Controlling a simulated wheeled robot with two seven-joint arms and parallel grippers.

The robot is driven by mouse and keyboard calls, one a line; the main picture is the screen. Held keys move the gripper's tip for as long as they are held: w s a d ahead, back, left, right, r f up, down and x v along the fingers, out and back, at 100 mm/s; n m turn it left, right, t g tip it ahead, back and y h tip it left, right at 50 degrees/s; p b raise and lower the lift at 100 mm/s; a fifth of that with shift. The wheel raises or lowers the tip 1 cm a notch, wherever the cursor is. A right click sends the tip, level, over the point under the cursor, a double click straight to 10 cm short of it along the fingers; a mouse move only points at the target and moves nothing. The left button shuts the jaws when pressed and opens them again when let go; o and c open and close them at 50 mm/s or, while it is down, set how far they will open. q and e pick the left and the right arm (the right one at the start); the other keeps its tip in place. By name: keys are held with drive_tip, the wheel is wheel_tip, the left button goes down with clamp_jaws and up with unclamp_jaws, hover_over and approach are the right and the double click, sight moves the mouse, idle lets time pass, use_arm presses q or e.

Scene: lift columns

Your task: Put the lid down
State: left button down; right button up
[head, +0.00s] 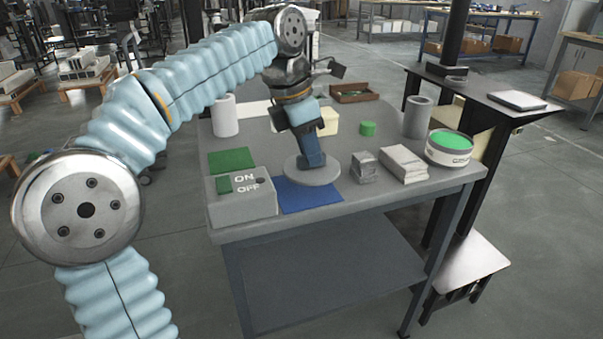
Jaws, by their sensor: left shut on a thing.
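The lid (313,174) is a grey round disc at the front middle of the table. It lies level over the back right part of a blue mat (293,201) and hides some of it. I cannot tell whether it touches the mat or hangs just above it. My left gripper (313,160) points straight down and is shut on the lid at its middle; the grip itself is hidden. A round white tub (449,158) with a green top surface (450,139) stands at the table's right end. My right gripper is not in view.
A grey ON/OFF switch box (241,208) stands just left of the blue mat, with a green mat (231,159) behind it. Grey blocks (366,167) and a stack (402,165) stand close right of the lid.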

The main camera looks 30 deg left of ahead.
sight(302, 167)
use_arm(q)
drive_tip(key=shift+w+a+f, duration=0.1)
drive_tip(key=shift+a+f, duration=0.45)
drive_tip(key=shift+f, duration=0.1)
drive_tip(key=shift+a+f+b, duration=0.15)
drive_tip(key=shift+f+b, duration=0.05)
drive_tip(key=shift+f, duration=0.75)
drive_tip(key=shift+a+f+b, duration=0.1)
drive_tip(key=shift+f+b, duration=0.1)
drive_tip(key=shift+f, duration=0.7)
drive_tip(key=c, duration=1.1)
unclamp_jaws()
drive_tip(key=shift+f, duration=0.15)
drive_tip(key=shift+r, duration=0.3)
drive_tip(key=p+v, duration=0.2)
drive_tip(key=v, duration=0.9)
drive_tip(key=shift+a+r+p, duration=0.1)
drive_tip(key=shift+r+p, duration=0.25)
